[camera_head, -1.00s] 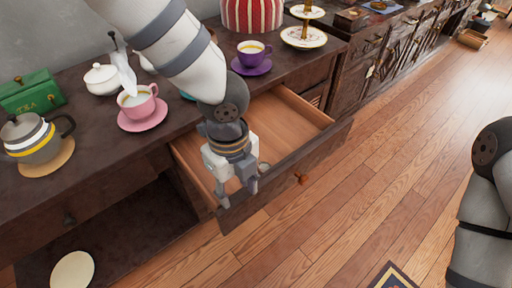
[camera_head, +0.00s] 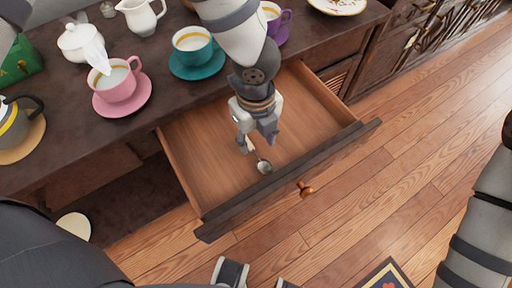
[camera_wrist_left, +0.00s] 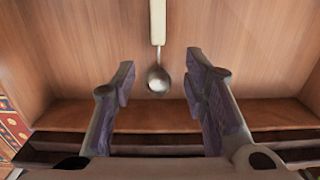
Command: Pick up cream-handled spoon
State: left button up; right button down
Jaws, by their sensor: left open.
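The cream-handled spoon (camera_head: 264,167) lies in the open drawer, its metal bowl toward the drawer front. Its pale handle partly shows under my left gripper (camera_head: 257,144) in the head view. The left gripper is open and empty, pointing down into the drawer above the handle. In the left wrist view, the spoon (camera_wrist_left: 158,76) lies in line with the gap between the two spread fingers, its handle running up out of the frame. Neither finger visibly touches it. My right arm shows at the right edge; grey parts at the bottom edge may be its gripper, which I cannot make out.
The drawer's front board (camera_head: 290,186) with its knob (camera_head: 306,190) and side walls surround the spoon. On the cabinet top are a pink cup (camera_head: 117,83), a teal cup (camera_head: 193,44), a white sugar bowl (camera_head: 80,42) and a creamer (camera_head: 141,17). The drawer floor is otherwise clear.

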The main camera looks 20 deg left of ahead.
aim_at(256, 154)
pick_arm(q)
jog(key=f, duration=0.5)
jog(key=shift+s+d, duration=0.15)
jog(key=shift+s, duration=0.15)
jog(key=shift+r, duration=0.1)
grip_shut()
